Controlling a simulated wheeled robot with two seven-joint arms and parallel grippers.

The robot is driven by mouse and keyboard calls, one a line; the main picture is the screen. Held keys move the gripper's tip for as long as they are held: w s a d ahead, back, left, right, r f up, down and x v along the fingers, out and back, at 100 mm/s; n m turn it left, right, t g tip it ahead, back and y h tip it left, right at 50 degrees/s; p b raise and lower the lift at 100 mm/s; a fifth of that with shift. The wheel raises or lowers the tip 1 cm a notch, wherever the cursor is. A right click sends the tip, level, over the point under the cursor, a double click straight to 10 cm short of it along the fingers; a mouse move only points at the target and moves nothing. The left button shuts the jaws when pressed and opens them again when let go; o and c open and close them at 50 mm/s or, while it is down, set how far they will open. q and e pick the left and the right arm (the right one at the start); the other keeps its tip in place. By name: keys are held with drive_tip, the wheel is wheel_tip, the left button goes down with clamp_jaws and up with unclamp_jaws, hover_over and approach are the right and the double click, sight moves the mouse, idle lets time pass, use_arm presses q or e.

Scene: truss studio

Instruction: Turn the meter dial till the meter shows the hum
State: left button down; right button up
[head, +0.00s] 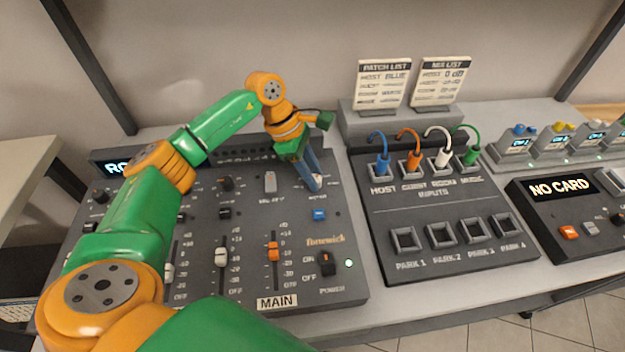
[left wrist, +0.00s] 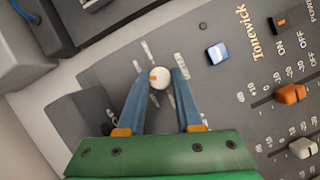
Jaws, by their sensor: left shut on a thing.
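The mixer console (head: 340,285) has a small meter dial at its upper right, with a white top (left wrist: 159,77) and printed marks around it. My left gripper (head: 314,186) reaches down over the dial, its blue fingers on either side of it. In the left wrist view the left gripper (left wrist: 160,75) is shut on the dial, near the fingertips. A dark display (head: 112,163) at the console's back left shows lit letters starting "RO"; my left arm covers the rest. My right gripper is not in view.
A blue button (head: 320,214) sits just in front of the dial. A patch box (head: 440,262) with several coloured plugs stands to the right. Two cards (head: 384,83) stand behind. A "NO CARD" unit (head: 560,188) is at far right.

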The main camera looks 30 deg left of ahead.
use_arm(q)
drive_tip(key=shift+w+m+g+b, duration=0.1)
drive_tip(key=shift+m+g+b, duration=0.4)
drive_tip(key=shift+m, duration=0.5)
drive_tip(key=c, duration=0.6)
unclamp_jaws()
drive_tip(key=b+v, duration=0.1)
drive_tip(key=v, duration=0.6)
